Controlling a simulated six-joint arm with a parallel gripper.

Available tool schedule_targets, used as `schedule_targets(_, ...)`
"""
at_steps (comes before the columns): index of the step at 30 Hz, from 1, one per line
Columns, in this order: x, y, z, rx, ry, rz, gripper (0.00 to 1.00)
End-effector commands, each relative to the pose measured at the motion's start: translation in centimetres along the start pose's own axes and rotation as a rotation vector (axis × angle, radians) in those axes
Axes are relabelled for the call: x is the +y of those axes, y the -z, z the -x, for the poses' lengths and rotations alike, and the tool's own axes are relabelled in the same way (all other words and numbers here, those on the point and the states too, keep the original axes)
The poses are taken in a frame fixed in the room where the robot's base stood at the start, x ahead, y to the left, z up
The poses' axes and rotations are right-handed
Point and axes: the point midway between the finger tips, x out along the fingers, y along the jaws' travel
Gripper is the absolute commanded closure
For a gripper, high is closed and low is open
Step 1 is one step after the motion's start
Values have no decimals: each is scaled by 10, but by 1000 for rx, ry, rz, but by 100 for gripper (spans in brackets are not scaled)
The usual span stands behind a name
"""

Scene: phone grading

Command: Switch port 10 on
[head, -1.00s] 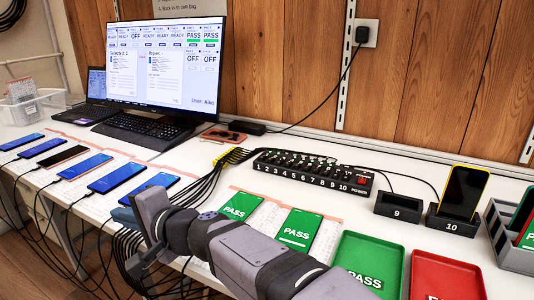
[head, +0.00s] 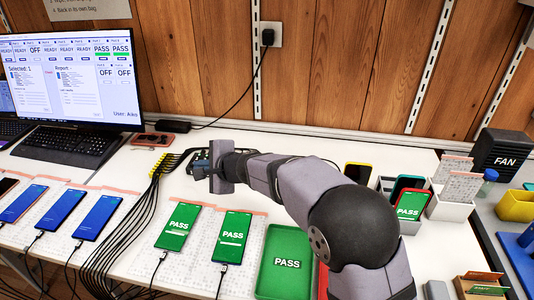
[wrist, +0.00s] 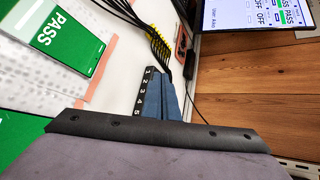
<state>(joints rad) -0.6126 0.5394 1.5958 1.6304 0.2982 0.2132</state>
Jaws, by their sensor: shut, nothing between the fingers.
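The power strip with numbered switches (head: 190,162) is mostly hidden behind my arm in the head view; only its left end shows. In the wrist view the numbers 1 to 5 of the strip (wrist: 147,88) show beside my fingers; the port 10 end and its switch are hidden. My gripper (wrist: 164,80) is shut and empty, its blue fingers over or beside the strip's low-numbered end; I cannot tell whether they touch it. In the head view the gripper (head: 198,172) is near that end. The yellow-edged phone (head: 357,173) stands behind my arm. The monitor (head: 75,75) shows two OFF tiles in its lower row.
Black cables with yellow ends (head: 160,165) run from the strip's left. Two green PASS phones (head: 178,228) lie in front, left of a green PASS tray (head: 285,238). A rack (head: 430,205) with upright phones and a FAN box (head: 503,152) are at the right.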

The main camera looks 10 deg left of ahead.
Motion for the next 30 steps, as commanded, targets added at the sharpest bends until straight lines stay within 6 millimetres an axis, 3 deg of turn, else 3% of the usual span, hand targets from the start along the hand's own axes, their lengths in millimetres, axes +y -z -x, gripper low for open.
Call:
schedule_targets(1, -18, 14, 13, 31, -1, -36, 100)
schedule_targets(6, -41, 64, 36, 120, 0, -147, 100)
schedule_targets(15, -64, 135, 77, 242, 8, -314, 100)
schedule_targets(21, -69, 159, 92, 284, 14, -372, 100)
schedule_targets(30, -68, 167, 95, 296, 15, -388, 100)
